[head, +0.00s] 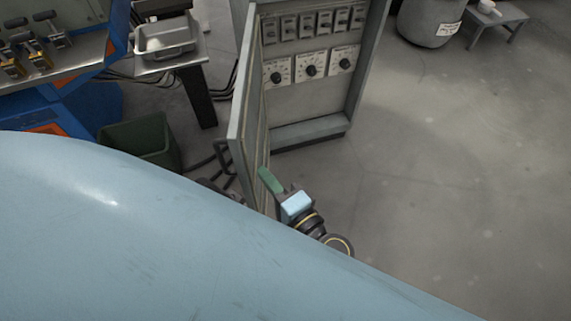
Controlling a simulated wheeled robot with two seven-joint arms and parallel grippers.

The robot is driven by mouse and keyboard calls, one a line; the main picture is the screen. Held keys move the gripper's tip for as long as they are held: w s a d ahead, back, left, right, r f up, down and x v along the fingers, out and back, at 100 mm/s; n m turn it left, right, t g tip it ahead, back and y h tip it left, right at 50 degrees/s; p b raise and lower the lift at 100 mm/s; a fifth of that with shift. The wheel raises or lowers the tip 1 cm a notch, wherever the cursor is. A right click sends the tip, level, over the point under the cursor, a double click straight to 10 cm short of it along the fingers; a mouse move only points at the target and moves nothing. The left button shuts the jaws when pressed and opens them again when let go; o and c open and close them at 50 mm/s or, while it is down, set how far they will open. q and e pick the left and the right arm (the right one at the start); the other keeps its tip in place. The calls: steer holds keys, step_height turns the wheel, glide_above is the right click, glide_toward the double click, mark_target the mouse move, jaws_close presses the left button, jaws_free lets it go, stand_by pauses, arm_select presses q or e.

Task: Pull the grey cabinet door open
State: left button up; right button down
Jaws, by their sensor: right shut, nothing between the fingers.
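The grey cabinet (309,96) stands at the top centre, with switches and dials showing inside. Its grey door (243,115) is swung wide open toward me and shows nearly edge-on. A dark bar handle (223,157) is on the door's left, outer face. My right gripper (269,181), with green fingers, is shut and empty at the inner side of the door, near its lower free end. I cannot tell whether it touches the door. My left gripper is not in view. My light blue body hides the lower left.
A dark green bin (140,142) stands left of the door, below a small table with a metal tray (165,41). Black cables run on the floor there. A blue workbench (75,65) is at the far left.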

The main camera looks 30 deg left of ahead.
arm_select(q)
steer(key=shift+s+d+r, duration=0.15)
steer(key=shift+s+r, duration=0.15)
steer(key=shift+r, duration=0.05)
arm_select(e)
steer(key=shift+s+a, duration=0.25)
steer(key=shift+a, duration=0.25)
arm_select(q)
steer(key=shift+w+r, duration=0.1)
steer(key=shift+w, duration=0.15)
arm_select(e)
steer(key=v, duration=1.3)
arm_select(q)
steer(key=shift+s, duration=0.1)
arm_select(e)
steer(key=shift+s+d, duration=0.15)
